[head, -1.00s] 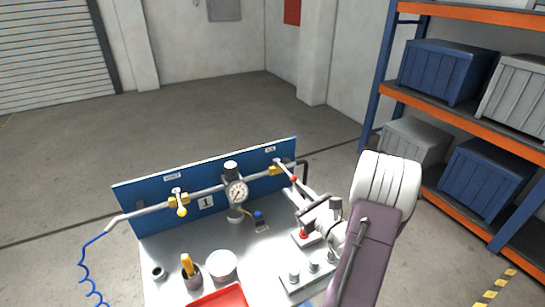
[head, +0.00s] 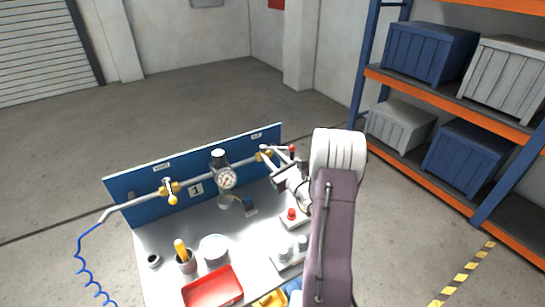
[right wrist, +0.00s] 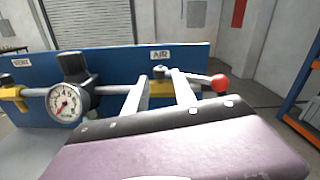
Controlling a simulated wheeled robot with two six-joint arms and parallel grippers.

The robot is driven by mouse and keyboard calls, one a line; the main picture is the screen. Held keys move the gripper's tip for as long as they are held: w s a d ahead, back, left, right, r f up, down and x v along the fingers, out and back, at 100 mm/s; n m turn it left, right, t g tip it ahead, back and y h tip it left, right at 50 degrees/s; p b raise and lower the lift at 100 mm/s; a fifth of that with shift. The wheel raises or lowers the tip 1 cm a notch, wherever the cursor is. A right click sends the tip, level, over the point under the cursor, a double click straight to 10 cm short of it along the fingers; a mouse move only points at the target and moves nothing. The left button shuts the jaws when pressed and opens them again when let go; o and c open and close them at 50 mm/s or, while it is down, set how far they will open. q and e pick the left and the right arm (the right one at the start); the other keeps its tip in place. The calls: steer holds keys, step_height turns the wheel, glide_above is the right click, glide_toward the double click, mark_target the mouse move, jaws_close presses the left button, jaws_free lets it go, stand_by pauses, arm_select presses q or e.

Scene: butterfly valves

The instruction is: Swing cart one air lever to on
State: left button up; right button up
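The air lever (right wrist: 203,79) runs from the brass valve (right wrist: 160,87) under the AIR label (right wrist: 160,54) to a red ball (right wrist: 220,84) at its end. It lies roughly along the pipe, pointing right; the ball also shows in the head view (head: 292,150). My right gripper (right wrist: 161,91) is open, its two fingers apart at the valve, one on each side of it. The right finger crosses in front of the lever; I cannot tell whether it touches. The blue panel (head: 140,184) carries a number 1 plate (head: 196,189). My left gripper is out of view.
A pressure gauge (head: 227,179) and a second, yellow-handled valve (head: 169,190) sit on the pipe to the left. Shelving stands at right.

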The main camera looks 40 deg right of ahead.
steer(key=shift+d, duration=0.15)
steer(key=c, duration=0.4)
steer(key=shift+w+f, duration=0.1)
jaws_close()
steer(key=shift+w+a, duration=0.2)
steer(key=shift+s+d, duration=0.15)
steer(key=shift+s, duration=0.1)
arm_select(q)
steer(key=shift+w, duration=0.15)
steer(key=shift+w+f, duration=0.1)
arm_select(e)
steer(key=shift+w, duration=0.1)
